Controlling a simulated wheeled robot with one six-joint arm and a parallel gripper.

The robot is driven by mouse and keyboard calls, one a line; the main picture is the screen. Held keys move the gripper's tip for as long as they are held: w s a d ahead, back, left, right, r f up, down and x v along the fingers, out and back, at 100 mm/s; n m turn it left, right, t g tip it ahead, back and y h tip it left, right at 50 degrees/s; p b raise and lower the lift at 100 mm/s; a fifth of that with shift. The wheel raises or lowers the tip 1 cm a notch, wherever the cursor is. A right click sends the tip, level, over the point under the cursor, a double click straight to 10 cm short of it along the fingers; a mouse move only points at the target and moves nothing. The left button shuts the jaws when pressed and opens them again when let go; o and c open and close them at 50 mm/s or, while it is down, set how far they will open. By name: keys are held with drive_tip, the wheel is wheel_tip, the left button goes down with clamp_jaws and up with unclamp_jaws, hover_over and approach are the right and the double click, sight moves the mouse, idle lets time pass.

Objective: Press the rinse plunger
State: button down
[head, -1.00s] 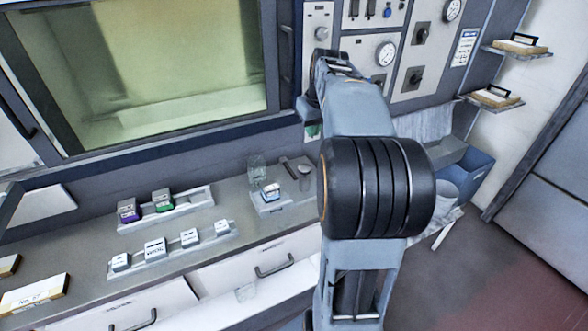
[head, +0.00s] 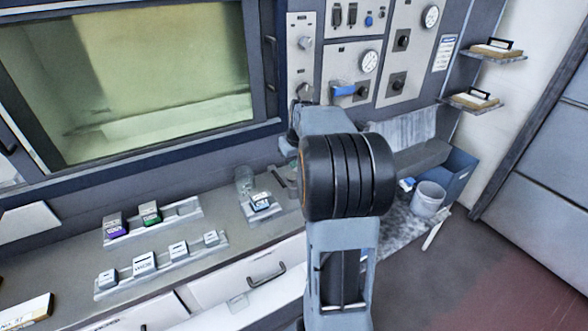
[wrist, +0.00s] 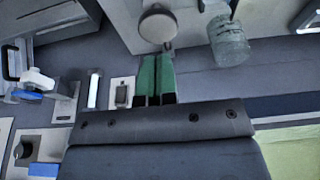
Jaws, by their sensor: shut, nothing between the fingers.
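My gripper (wrist: 157,60) shows in the wrist view as two green-padded fingers side by side, shut with nothing between them. Just beyond the fingertips is a round, pale grey knob (wrist: 157,24) on a short stem, which looks like the rinse plunger. The fingertips are close to it; I cannot tell whether they touch. In the head view my arm hides the gripper and the knob.
A clear glass jar (head: 244,178) stands close by on the bench, and it also shows in the wrist view (wrist: 228,40). A small stand (head: 260,210) is in front of it. Racks of labelled blocks (head: 160,258) lie left. A gauge panel (head: 365,60) is behind.

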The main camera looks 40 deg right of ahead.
sight(294, 177)
drive_tip(key=shift+f, duration=1.7)
wheel_tip(294, 177, down, 3)
drive_tip(key=shift+f+b, duration=0.1)
drive_tip(key=shift+b, duration=1.05)
drive_tip(key=shift+s, duration=0.1)
wheel_tip(294, 177, up, 5)
drive_tip(key=p, duration=0.3)
drive_tip(key=shift+p, duration=0.4)
drive_tip(key=b+v, duration=0.1)
drive_tip(key=v, duration=0.8)
drive_tip(key=shift+r, duration=0.3)
